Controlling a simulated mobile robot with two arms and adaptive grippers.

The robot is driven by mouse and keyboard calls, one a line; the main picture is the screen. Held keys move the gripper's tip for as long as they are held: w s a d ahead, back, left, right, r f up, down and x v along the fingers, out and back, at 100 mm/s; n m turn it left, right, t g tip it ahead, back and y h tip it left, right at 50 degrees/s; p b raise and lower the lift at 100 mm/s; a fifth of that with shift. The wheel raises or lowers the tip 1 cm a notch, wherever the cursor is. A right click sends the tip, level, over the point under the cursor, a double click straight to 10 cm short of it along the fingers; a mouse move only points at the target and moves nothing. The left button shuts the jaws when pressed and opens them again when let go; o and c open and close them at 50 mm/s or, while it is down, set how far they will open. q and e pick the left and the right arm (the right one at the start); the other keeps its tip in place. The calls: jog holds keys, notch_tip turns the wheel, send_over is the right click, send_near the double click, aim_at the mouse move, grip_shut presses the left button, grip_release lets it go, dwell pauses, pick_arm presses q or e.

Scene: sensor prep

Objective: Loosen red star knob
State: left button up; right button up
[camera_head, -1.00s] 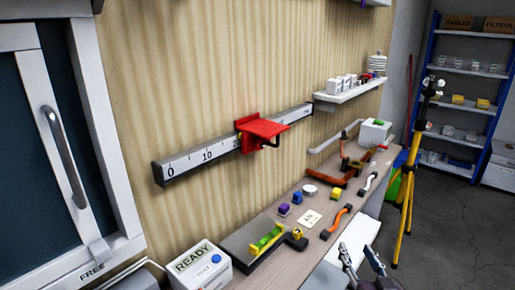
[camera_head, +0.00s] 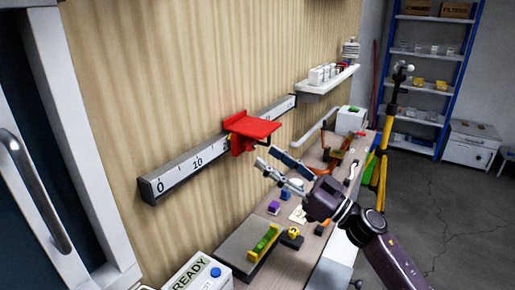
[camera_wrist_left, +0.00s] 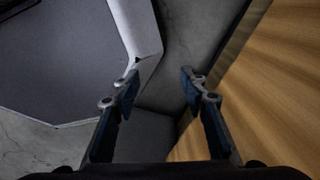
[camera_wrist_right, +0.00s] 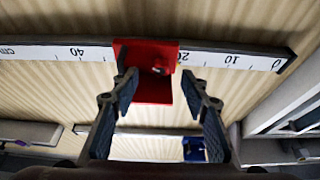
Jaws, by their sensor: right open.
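A red slider bracket (camera_head: 252,127) with a flat top plate sits on the scale rail (camera_head: 170,182) on the wooden wall. In the right wrist view the slider (camera_wrist_right: 150,90) lies between and beyond my fingers, with a small dark red knob-like part (camera_wrist_right: 160,67) on its face; its star shape is too small to make out. My right gripper (camera_head: 266,157) is open, just below and right of the slider, apparently apart from it. My left gripper (camera_wrist_left: 160,76) is open and empty, seen only in its own wrist view.
Below the rail, the bench (camera_head: 285,262) holds a level (camera_head: 264,243), small coloured blocks and other tools. A white box marked READY (camera_head: 195,275) stands at the near end. A white wall shelf (camera_head: 328,82) and a yellow tripod (camera_head: 383,150) are farther right.

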aim_at(254, 147)
jog(key=x, duration=0.4)
jog(key=shift+w+a+p, duration=0.1)
jog(key=shift+p, duration=0.25)
grip_shut()
